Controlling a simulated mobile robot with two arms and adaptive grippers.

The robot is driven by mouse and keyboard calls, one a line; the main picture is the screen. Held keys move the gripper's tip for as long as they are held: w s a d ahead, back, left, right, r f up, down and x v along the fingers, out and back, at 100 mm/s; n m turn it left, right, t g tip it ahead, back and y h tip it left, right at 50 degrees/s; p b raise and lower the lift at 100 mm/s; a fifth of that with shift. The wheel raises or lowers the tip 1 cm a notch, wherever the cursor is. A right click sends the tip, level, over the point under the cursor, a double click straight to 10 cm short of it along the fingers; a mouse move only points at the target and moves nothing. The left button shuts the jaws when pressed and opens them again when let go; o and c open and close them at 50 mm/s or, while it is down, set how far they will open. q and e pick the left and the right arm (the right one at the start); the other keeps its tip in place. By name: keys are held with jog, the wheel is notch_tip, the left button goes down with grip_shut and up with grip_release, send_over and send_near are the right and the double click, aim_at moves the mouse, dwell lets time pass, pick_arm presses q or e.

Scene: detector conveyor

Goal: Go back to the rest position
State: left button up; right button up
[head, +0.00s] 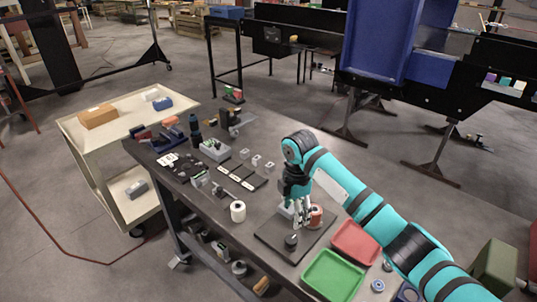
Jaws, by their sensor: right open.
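My right arm, teal and black, comes in from the right. My right gripper (301,222) points down over the dark square plate (269,236) on the workbench. Its fingers are open. A reddish cylinder (316,217) stands close beside the fingers, on their right; I cannot tell if they touch. A small black round piece (291,242) sits on the plate just in front of the gripper. A pale block behind the fingers is partly hidden. My left gripper is not in view.
A red tray (355,243) and a green tray (333,275) lie on the bench's near right. A white roll (238,211) stands left of the plate. Small parts crowd the bench's far left. A cream cart (92,150) stands at left, a blue-and-black conveyor machine (392,85) behind.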

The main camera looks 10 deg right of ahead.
jog(key=s+a+f+m+t+y, duration=0.1)
jog(key=s+a+f+m, duration=0.2)
jog(key=s+f, duration=0.3)
jog(key=s+a+f+m+y, duration=0.1)
jog(key=s+a+f+m, duration=0.2)
jog(key=s+f, duration=0.35)
jog(key=s+d+r+m+t+h, duration=0.1)
jog(key=s+d+r+m, duration=0.15)
jog(key=s+m, duration=0.35)
jog(key=s+d+r+m+t, duration=0.1)
jog(key=s+d+m, duration=0.25)
jog(key=s, duration=0.45)
jog(key=s+d+r+m+t+h, duration=0.1)
jog(key=s+d+m, duration=0.25)
jog(key=s, duration=0.35)
notch_tip(320, 180, down, 36)
jog(key=s+g+b, duration=0.2)
jog(key=b, duration=0.6)
jog(key=s+d+f+b, duration=0.1)
jog(key=s+f+b, duration=0.2)
jog(key=s+f, duration=0.5)
jog(key=s+d+f+g+b, duration=0.1)
jog(key=s+f+b, duration=0.2)
jog(key=s+f, duration=0.4)
notch_tip(320, 180, down, 5)
jog(key=shift+s+d+f, duration=0.2)
jog(key=shift+s+d, duration=0.05)
jog(key=shift+s, duration=0.15)
